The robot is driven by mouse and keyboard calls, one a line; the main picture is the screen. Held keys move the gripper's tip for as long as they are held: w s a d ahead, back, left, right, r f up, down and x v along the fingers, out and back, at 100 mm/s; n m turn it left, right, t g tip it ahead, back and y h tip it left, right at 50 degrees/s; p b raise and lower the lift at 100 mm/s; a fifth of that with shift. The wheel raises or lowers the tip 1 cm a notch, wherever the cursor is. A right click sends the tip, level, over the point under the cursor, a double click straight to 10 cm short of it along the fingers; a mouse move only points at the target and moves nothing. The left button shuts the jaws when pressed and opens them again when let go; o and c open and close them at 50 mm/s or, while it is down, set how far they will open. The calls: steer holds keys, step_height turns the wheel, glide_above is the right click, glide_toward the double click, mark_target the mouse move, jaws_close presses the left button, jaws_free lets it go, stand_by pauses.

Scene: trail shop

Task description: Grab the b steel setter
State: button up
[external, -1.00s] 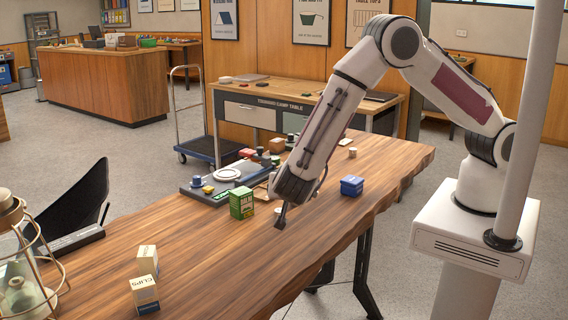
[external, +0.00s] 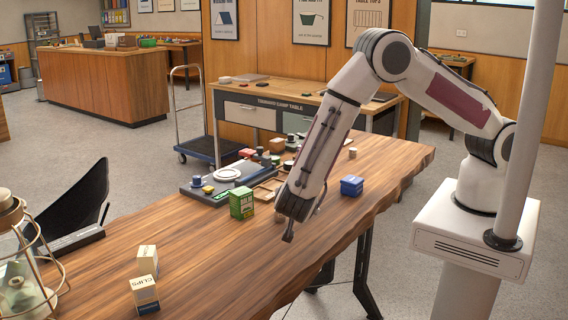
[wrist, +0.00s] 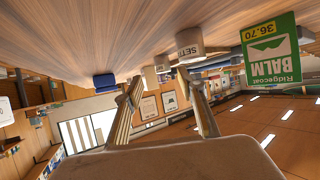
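A small pale cylinder (wrist: 188,48) with a label beginning "SET" shows upside down in the wrist view, just beyond my right-hand finger. The rest of its label is out of sight, so I cannot confirm it is the b steel setter. In the external view a small cylinder (external: 280,217) stands on the wooden table beside my arm, partly hidden by it. My gripper (wrist: 160,84) has its fingers spread apart with nothing between them. In the external view my gripper (external: 288,237) is tilted above the table, on the near side of that cylinder.
A green balm box (external: 241,203) stands left of the cylinder, and a blue box (external: 352,186) stands to the right. A dark tray (external: 205,196) with several small items lies behind. Two clips boxes (external: 145,292) stand front left. The table's middle is clear.

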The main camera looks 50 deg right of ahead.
steer(key=shift+w+d, duration=0.15)
steer(key=shift+w+x, duration=0.25)
steer(key=shift+x, duration=1.55)
steer(key=shift+w+d+f, duration=0.15)
steer(key=shift+w+d, duration=0.25)
steer(key=shift+d, duration=0.1)
steer(key=shift+c, duration=0.5)
jaws_close()
